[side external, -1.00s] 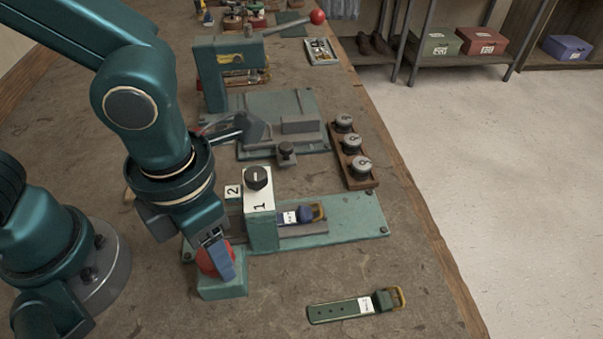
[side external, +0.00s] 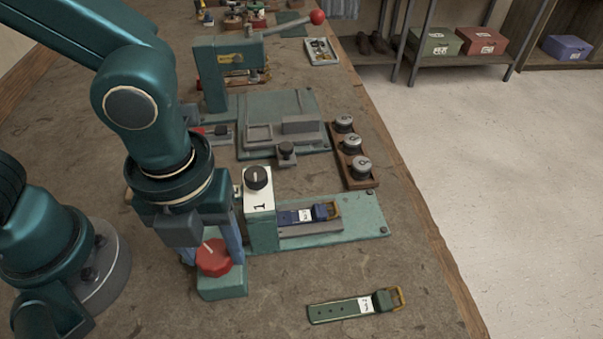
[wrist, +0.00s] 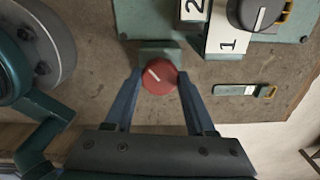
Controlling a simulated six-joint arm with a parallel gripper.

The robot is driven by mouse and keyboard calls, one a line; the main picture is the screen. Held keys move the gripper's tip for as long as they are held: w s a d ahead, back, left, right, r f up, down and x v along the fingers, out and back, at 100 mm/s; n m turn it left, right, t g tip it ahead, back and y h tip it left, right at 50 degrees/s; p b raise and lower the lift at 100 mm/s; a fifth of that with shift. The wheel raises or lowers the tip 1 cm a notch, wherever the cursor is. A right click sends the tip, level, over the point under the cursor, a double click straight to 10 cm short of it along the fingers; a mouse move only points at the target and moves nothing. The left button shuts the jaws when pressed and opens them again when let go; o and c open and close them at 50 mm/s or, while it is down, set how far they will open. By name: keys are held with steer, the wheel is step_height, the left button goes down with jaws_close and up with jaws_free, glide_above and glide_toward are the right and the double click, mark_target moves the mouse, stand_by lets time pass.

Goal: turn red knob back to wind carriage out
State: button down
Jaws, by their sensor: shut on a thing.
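The red knob (side external: 213,258) sits on a small green block (side external: 222,287) at the left end of the green base plate. My gripper (wrist: 160,85) points down over it, with one blue finger on each side, shut on the knob. The knob's white mark shows in both views. To its right stands a white-topped block (side external: 259,201) with a black dial and the label 1. The grey carriage (side external: 315,229) sticks out on the right of this block. A blue strap (side external: 292,217) with a brass buckle lies on the carriage; its left end is hidden by the block.
A green strap (side external: 342,309) with a brass buckle lies loose at the front. A wooden rack (side external: 355,163) with several grey knobs stands behind right. A green press (side external: 222,75) with a red-balled lever stands at the back.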

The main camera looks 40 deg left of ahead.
steer(key=n, duration=1.4)
steer(key=shift+n, duration=0.4)
steer(key=n, duration=1.3)
steer(key=shift+n, duration=0.3)
steer(key=shift+c, duration=1.2)
jaws_free()
